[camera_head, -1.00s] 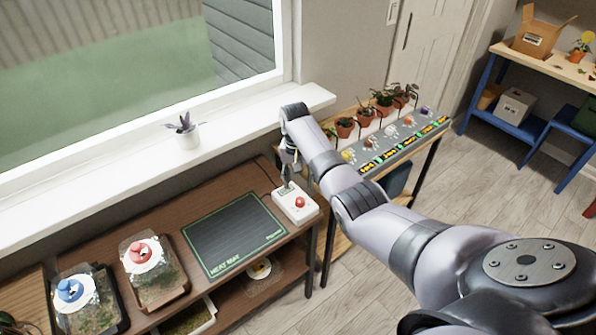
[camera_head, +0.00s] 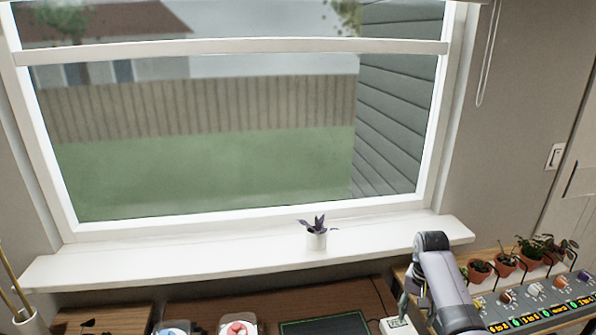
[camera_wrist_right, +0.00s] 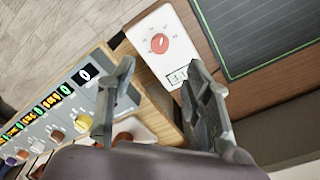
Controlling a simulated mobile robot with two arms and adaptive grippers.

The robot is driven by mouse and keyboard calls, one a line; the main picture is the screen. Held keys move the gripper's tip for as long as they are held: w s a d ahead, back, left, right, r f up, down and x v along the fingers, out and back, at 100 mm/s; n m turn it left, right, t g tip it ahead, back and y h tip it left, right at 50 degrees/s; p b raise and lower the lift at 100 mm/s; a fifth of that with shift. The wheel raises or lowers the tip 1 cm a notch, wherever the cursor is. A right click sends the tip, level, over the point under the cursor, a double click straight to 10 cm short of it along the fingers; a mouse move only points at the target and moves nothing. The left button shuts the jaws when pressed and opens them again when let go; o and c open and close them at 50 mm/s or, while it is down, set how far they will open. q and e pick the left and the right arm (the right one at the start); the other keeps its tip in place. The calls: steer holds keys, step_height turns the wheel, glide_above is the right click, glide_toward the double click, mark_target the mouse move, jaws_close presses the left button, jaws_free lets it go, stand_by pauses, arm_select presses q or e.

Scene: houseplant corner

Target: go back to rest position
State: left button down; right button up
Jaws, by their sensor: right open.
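My right gripper (camera_wrist_right: 160,75) is open and empty in the wrist view. Its fingers are apart over the edge of the white control box (camera_wrist_right: 176,55), which has a red knob (camera_wrist_right: 159,43). I cannot tell whether a finger touches the box. In the head view my right arm reaches in at the lower right, and its gripper (camera_head: 404,303) is small and points down beside the white box (camera_head: 398,325), which the bottom edge cuts off. My left gripper is not in view.
The dark heat mat (camera_head: 325,325) lies left of the box. A potted purple plant (camera_head: 317,238) stands on the white windowsill (camera_head: 200,258). On the right, a grey dial panel (camera_head: 540,310) sits before several potted plants. Two domed covers show at the bottom edge.

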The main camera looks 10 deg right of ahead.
steer(key=s+a+f+n+t, duration=0.1)
steer(key=s+a+f+n, duration=0.3)
steer(key=s, duration=0.5)
steer(key=s+a+f+n+t, duration=0.1)
steer(key=s+a+f+n, duration=0.1)
steer(key=s+a+f, duration=0.5)
steer(key=s+a+r+n+t, duration=0.1)
steer(key=s+a+r+n, duration=0.2)
steer(key=s, duration=0.6)
steer(key=s+a+r+n+t, duration=0.1)
steer(key=s+a+r, duration=0.1)
steer(key=s+r, duration=0.55)
steer(key=s+f+g, duration=0.1)
steer(key=s+f, duration=0.1)
steer(key=f, duration=1.2)
steer(key=s+f+g, duration=0.1)
steer(key=s+f, duration=0.1)
steer(key=f, duration=1.3)
steer(key=s+d+f, duration=0.2)
steer(key=s+f, duration=1.3)
steer(key=s, duration=0.1)
steer(key=shift+d+n+g+y, duration=0.3)
steer(key=shift+d+n+g, duration=0.1)
